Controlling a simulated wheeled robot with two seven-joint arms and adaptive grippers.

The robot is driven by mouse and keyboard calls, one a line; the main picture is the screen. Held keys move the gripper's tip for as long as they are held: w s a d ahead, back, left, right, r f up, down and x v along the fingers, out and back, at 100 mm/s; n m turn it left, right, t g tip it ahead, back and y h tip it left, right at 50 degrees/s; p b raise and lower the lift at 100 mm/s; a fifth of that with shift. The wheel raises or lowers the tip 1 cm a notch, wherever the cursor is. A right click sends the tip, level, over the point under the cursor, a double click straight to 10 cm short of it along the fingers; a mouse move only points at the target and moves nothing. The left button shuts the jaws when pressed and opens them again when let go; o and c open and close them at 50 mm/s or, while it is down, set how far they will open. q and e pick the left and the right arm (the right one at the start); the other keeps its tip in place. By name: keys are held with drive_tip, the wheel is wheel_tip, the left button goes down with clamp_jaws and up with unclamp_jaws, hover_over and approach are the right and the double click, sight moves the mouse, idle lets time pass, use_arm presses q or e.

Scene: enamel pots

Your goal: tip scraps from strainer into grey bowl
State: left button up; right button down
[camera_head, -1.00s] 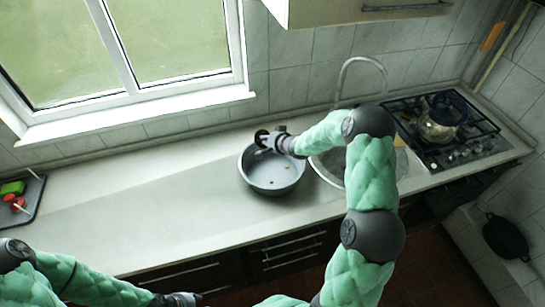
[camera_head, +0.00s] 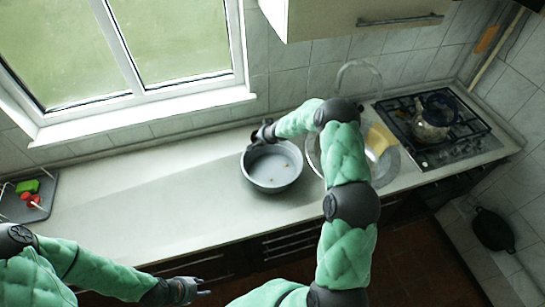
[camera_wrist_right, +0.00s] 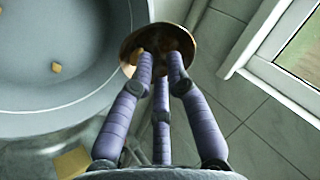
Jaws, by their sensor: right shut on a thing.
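The grey bowl (camera_head: 254,178) stands on the counter left of the sink, with a few small yellowish scraps (camera_head: 272,181) on its floor. It fills the upper left of the right wrist view (camera_wrist_right: 105,92), with a scrap (camera_wrist_right: 55,68) inside. My right gripper (camera_head: 266,132) is above the bowl's far left rim. In the right wrist view its purple fingers are shut on a brownish, rounded thing (camera_wrist_right: 131,44), seemingly the strainer, tilted beside the bowl's rim; a yellowish scrap shows at it. My left gripper (camera_head: 203,287) is empty, fingers apart, before the counter's front edge.
The sink (camera_head: 392,165) and its tap (camera_head: 360,64) are right of the bowl, with a yellow thing (camera_head: 380,138) at the sink. A glass pot (camera_head: 431,124) stands on the hob (camera_head: 462,144). A dark tray (camera_head: 42,207) holds small items far left. The counter between is clear.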

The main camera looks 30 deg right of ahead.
sight(254, 134)
drive_tip(key=shift+w+a+g+p, duration=0.2)
drive_tip(key=shift+w+g+p, duration=0.3)
drive_tip(key=shift+p, duration=1.05)
drive_tip(key=shift+w+a+g+p, duration=0.15)
drive_tip(key=shift+w+g+p, duration=0.3)
drive_tip(key=shift+p, duration=1.05)
drive_tip(key=shift+w+f+h, duration=0.15)
drive_tip(key=shift+w+h, duration=0.15)
drive_tip(key=shift+w, duration=0.1)
drive_tip(key=shift+w+a+f+g+b, duration=0.15)
drive_tip(key=shift+w+f+g+b, duration=0.05)
drive_tip(key=shift+w+g+b, duration=0.15)
drive_tip(key=shift+w+a+f+g+b, duration=0.1)
drive_tip(key=shift+w+f+g+b, duration=0.3)
drive_tip(key=shift+b, duration=0.5)
drive_tip(key=shift+w+a+g+h+b, duration=0.2)
drive_tip(key=shift+w+g+b, duration=0.4)
drive_tip(key=shift+b, duration=1.15)
drive_tip(key=shift+w+a+g+h+b, duration=0.2)
drive_tip(key=shift+w+g+b, duration=0.4)
drive_tip(key=shift+b, duration=1.1)
drive_tip(key=shift+w, duration=0.1)
